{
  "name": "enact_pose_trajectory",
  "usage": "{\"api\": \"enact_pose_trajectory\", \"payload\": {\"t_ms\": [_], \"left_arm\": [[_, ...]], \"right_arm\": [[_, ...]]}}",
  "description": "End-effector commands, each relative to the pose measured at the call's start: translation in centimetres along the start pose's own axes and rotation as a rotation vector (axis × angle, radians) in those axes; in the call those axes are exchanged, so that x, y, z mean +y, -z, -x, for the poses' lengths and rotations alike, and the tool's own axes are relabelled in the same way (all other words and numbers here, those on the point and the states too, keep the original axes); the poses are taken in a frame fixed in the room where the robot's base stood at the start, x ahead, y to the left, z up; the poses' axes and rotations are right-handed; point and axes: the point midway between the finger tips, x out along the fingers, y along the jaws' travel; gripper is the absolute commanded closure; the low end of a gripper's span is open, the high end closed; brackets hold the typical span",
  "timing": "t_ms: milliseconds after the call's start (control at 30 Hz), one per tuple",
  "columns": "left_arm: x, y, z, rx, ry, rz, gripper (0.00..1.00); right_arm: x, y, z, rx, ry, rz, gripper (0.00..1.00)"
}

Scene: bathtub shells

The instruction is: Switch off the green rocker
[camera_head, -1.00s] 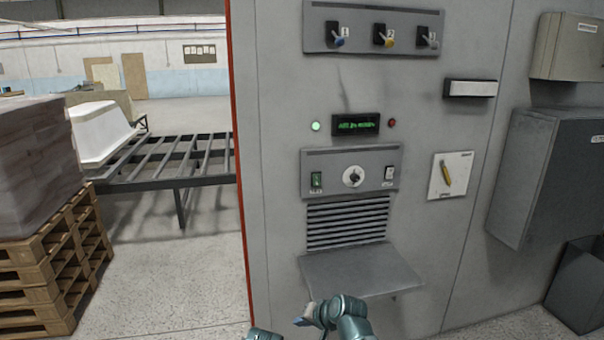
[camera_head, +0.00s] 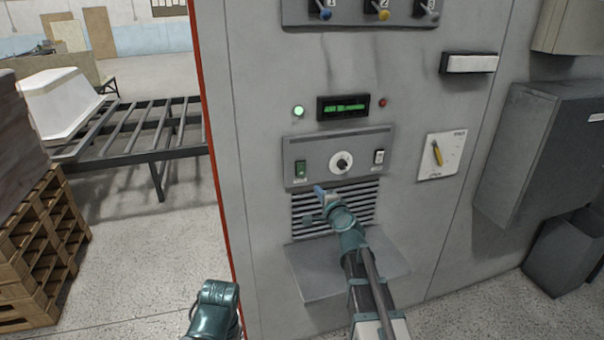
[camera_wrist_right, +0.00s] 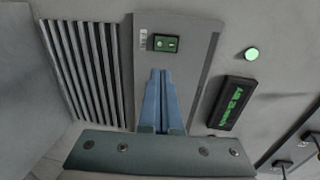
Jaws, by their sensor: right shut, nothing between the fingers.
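The green rocker (camera_head: 300,169) is at the left end of a grey control panel (camera_head: 322,169) on the cabinet front. In the right wrist view the rocker (camera_wrist_right: 165,43) sits beyond my fingertips, with a small label beside it. My right gripper (camera_head: 319,190) is shut and empty, just below and to the right of the rocker in the head view. In the right wrist view its blue fingers (camera_wrist_right: 160,72) are together and point toward the rocker, seemingly apart from it. My left arm shows at the bottom left, but its fingers are out of view.
A round knob (camera_head: 341,162) and a white switch (camera_head: 379,156) share the panel. Above are a lit green lamp (camera_head: 298,111), a display (camera_head: 343,106) and a red lamp (camera_head: 382,103). A vent and a grey shelf (camera_head: 310,277) are below. A yellow-handled switch (camera_head: 437,153) is at right.

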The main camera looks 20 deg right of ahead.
Motion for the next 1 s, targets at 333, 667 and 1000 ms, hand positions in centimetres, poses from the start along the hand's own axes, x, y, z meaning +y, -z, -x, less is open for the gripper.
{"api": "enact_pose_trajectory", "payload": {"t_ms": [333,667,1000], "left_arm": [[0.0,0.0,-0.3,0.0,0.0,0.0,0.5],[0.1,0.1,-1.2,0.0,0.0,0.001,0.5],[0.2,0.1,-1.9,0.0,0.0,0.001,0.5]], "right_arm": [[0.1,0.0,-1.6,-0.002,-0.001,0.004,1.0],[0.1,-0.1,-8.3,-0.004,-0.002,0.004,1.0],[0.1,-0.1,-13.1,-0.001,-0.001,0.004,1.0]]}}
